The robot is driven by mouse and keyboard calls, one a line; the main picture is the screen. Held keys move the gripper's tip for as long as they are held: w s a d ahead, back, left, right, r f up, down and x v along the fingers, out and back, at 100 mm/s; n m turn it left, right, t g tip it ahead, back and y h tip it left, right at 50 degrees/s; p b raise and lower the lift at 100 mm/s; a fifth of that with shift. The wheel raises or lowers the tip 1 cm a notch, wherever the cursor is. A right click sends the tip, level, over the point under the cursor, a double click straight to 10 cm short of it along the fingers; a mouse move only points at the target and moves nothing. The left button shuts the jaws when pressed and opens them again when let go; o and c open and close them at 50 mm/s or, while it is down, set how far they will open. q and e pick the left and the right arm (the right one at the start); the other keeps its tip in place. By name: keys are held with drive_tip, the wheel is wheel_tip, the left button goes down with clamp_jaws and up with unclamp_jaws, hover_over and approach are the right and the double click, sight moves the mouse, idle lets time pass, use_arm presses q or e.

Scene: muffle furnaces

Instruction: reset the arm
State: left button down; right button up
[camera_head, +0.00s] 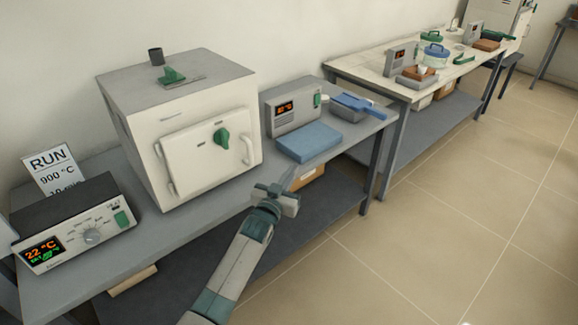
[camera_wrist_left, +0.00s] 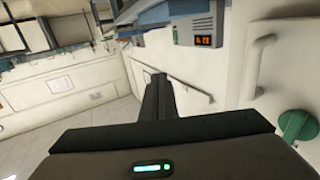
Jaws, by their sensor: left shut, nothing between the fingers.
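My left arm rises from the bottom of the head view, and its gripper (camera_head: 270,188) is in front of the bench, to the right of the white muffle furnace (camera_head: 192,150). In the left wrist view the gripper's dark fingers (camera_wrist_left: 158,92) are together with nothing between them. The furnace door is closed, with a green knob (camera_head: 221,137) and a white handle (camera_head: 247,149). The handle (camera_wrist_left: 261,62) and knob (camera_wrist_left: 297,124) also show at the right of the wrist view, apart from the fingers. My right gripper is not in view.
A controller (camera_head: 75,225) reading 22 °C and a RUN 900 °C sign (camera_head: 52,170) stand left of the furnace. A small display unit (camera_head: 292,107), a blue block (camera_head: 308,141) and a blue-handled tool (camera_head: 357,103) are to its right. A second bench (camera_head: 350,71) stands beyond. The floor (camera_head: 450,220) at right is clear.

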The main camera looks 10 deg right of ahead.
use_arm(q)
drive_tip(key=s+a+f+n+g+y, duration=0.15)
drive_tip(key=s+a+f, duration=0.45)
drive_tip(key=f, duration=0.6)
drive_tip(key=s+a+f+g+y, duration=0.2)
drive_tip(key=s+a+f, duration=0.2)
drive_tip(key=s+f, duration=0.65)
drive_tip(key=s+a+f+n+g+y, duration=0.15)
drive_tip(key=s+a+f, duration=0.3)
drive_tip(key=f, duration=0.95)
drive_tip(key=s+a+f+g+y, duration=0.1)
drive_tip(key=s+a+f, duration=0.4)
drive_tip(key=s, duration=0.7)
drive_tip(key=s+a+f+g, duration=0.3)
drive_tip(key=s+a+f, duration=0.3)
drive_tip(key=s+f, duration=0.3)
drive_tip(key=s+a+f+g+y, duration=0.1)
drive_tip(key=s+a+f, duration=0.4)
drive_tip(key=s, duration=1.2)
drive_tip(key=shift+a+f+g+y, duration=0.3)
drive_tip(key=shift+f+g, duration=0.2)
drive_tip(key=shift+f, duration=0.45)
drive_tip(key=shift+s, duration=0.1)
